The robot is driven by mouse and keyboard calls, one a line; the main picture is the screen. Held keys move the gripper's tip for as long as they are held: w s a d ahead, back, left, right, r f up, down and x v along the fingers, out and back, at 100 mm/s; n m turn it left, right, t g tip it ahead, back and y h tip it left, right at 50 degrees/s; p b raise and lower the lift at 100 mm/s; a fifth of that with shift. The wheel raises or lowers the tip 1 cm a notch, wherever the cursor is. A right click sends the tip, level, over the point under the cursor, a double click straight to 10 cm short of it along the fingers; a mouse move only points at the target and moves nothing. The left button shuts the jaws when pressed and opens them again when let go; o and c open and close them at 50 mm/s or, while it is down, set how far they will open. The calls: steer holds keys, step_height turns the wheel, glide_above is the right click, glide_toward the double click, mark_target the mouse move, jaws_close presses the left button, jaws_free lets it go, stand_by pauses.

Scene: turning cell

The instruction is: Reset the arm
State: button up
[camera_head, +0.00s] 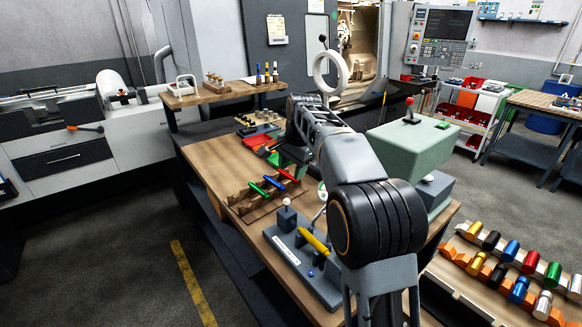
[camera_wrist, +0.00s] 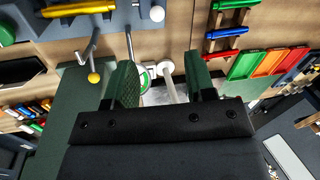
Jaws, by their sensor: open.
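My gripper (camera_wrist: 163,88) is open in the wrist view, its two dark green fingers spread apart. A pale rod and a round white piece with a green rim (camera_wrist: 143,76) show between and beyond the fingers; nothing is seen clamped. In the head view my gripper (camera_head: 291,158) hangs over the wooden bench (camera_head: 212,157), partly hidden by my arm. My arm is bent, its forearm reaching away over the bench.
A wooden rack with blue, green and red handles (camera_head: 270,185) stands left of my arm. A grey fixture with a yellow handle (camera_head: 313,241) sits nearer. A pale green block (camera_head: 408,150) with a red-knobbed lever stands right. Coloured cylinders (camera_head: 512,251) fill a front-right rack. Floor at left is clear.

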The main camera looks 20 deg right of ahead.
step_height(320, 180, down, 5)
steer(key=s+n, duration=0.2)
steer(key=n, duration=0.2)
steer(key=s+f+n+t, duration=0.1)
steer(key=s+f+n, duration=0.1)
steer(key=s, duration=1)
steer(key=s+f+n+t+h, duration=0.1)
steer(key=s+n, duration=0.4)
steer(key=s, duration=0.8)
steer(key=shift+f+t, duration=0.3)
steer(key=shift+f, duration=0.25)
